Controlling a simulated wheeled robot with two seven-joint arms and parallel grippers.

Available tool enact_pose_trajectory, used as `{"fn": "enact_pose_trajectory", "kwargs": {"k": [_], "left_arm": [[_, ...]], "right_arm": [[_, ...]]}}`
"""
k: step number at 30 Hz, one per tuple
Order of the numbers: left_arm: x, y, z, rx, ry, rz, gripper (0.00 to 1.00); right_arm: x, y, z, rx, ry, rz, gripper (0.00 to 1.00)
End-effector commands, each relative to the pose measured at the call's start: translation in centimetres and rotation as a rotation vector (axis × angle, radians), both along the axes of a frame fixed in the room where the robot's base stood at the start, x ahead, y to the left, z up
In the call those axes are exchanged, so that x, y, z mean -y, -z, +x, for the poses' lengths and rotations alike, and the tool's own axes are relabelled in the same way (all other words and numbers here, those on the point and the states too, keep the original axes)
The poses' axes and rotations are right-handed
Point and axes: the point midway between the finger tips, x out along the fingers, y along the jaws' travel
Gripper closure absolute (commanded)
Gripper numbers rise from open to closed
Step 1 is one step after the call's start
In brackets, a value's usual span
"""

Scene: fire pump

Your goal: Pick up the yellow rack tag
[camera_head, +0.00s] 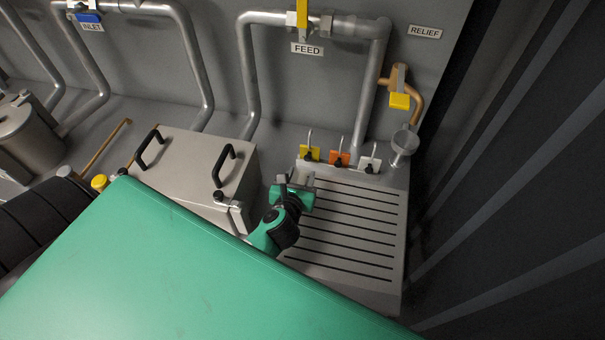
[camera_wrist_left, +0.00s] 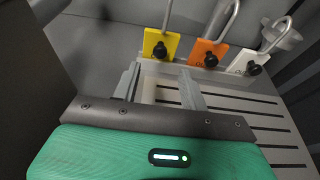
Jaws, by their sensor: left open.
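The yellow rack tag (camera_head: 314,151) stands at the left of a row of three tags at the back edge of a slotted tray (camera_head: 393,235). A metal loop rises above it and a black knob sits at its lower front. In the left wrist view the yellow tag (camera_wrist_left: 152,43) is just beyond the fingers. My left gripper (camera_head: 297,178) is open and empty, in front of the tag and a little below it in the picture, over the tray's back left. The wrist view also shows the open left gripper (camera_wrist_left: 161,88). My right gripper is in neither view.
An orange tag (camera_head: 340,159) and a white tag (camera_head: 370,164) stand to the right. A metal box (camera_head: 190,170) with black handles is at the left. Pipes and a funnel (camera_head: 404,142) stand behind and right. The tray's front is clear.

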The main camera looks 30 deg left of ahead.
Motion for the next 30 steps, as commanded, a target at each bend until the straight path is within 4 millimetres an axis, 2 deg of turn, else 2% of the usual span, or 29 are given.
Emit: {"fn": "enact_pose_trajectory", "kwargs": {"k": [5, 12, 15, 21, 30], "left_arm": [[-0.6, 0.7, 2.1, 0.003, 0.0, 0.001, 0.56], [-1.2, 1.6, 4.7, 0.002, 0.001, 0.003, 0.56], [-1.4, 1.7, 5.6, 0.002, 0.0, 0.001, 0.56], [-1.8, 2.1, 6.8, 0.001, -0.001, 0.001, 0.56], [-1.9, 2.2, 7.1, 0.001, 0.0, 0.0, 0.56]], "right_arm": [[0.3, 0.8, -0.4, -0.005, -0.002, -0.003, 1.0], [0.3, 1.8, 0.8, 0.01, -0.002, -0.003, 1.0], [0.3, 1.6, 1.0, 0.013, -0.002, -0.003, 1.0], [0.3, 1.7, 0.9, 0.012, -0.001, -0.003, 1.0], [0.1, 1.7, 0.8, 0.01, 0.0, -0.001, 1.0]]}}
